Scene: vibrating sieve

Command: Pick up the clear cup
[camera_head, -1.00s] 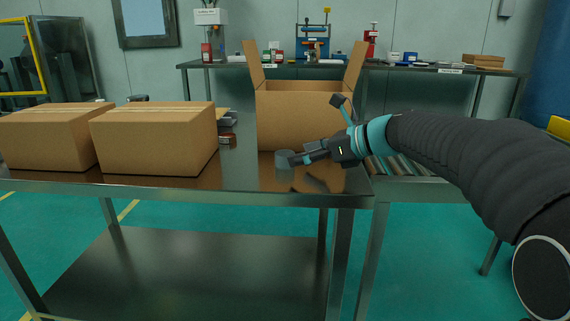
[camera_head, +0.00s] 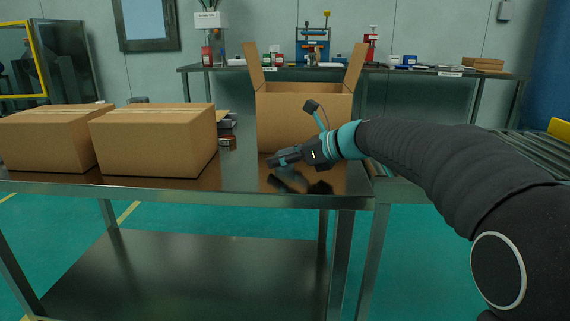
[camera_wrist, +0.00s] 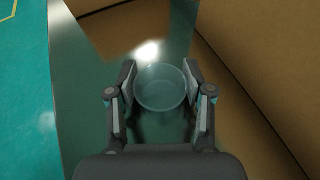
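The clear cup (camera_wrist: 161,88) is a round, see-through vessel standing on the steel table, seen from above in the wrist view. My gripper (camera_wrist: 158,78) is open, with one finger on each side of the cup. I cannot tell whether the fingers touch it. In the head view my gripper (camera_head: 270,160) is low over the table's right part, in front of the open cardboard box, and hides the cup.
An open cardboard box (camera_head: 304,120) with raised flaps stands just behind my gripper. Two closed cardboard boxes (camera_head: 154,142) (camera_head: 45,138) stand on the left of the steel table (camera_head: 240,182). Small items (camera_head: 227,140) lie between the boxes.

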